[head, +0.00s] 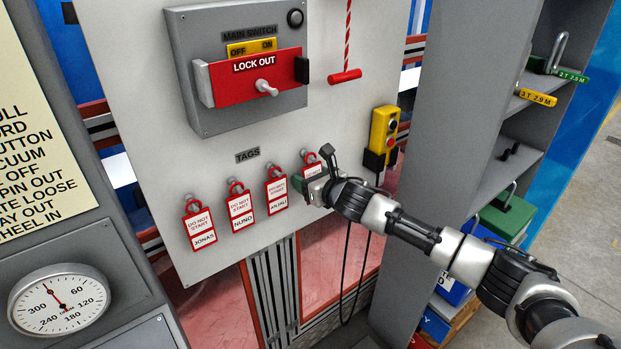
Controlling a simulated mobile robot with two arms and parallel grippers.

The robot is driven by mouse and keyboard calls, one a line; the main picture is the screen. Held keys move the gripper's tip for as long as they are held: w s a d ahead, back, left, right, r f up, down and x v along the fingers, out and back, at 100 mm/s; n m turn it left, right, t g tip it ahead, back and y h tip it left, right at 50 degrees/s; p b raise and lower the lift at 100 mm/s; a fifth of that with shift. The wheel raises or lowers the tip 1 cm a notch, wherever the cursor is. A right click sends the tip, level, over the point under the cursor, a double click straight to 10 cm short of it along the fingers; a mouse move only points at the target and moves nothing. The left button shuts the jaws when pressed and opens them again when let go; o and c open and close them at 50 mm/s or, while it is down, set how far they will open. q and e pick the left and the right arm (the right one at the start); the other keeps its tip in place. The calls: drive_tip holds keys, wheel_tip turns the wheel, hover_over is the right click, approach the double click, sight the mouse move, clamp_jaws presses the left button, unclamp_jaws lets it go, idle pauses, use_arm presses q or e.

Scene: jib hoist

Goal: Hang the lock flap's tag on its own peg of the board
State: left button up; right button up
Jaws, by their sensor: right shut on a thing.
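The board (150,140) carries a row of red and white DO NOT START tags under a TAGS label (248,155). The JONAS tag (200,228), the NUNO tag (241,209) and the ANJALI tag (276,192) hang on their pegs. A further tag (311,168) is at the right end of the row, its lower part hidden by my right gripper (312,177). The right gripper is shut on this tag; its name cannot be read, and I cannot tell if it is on its peg. The red LOCK OUT flap (240,75) lies across the main switch box with no tag on it. My left gripper is not in view.
The grey main switch box (200,25) sticks out above the tags. A red pull handle (345,76) hangs on a cord to its right. A yellow pendant (383,130) with a black cable is right of the gripper. A grey shelf (500,170) stands at the right.

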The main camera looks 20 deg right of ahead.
drive_tip(key=o, duration=0.6)
drive_tip(key=shift+r, duration=0.1)
drive_tip(key=o, duration=0.4)
drive_tip(key=shift+d, duration=0.1)
drive_tip(key=shift+a, duration=0.2)
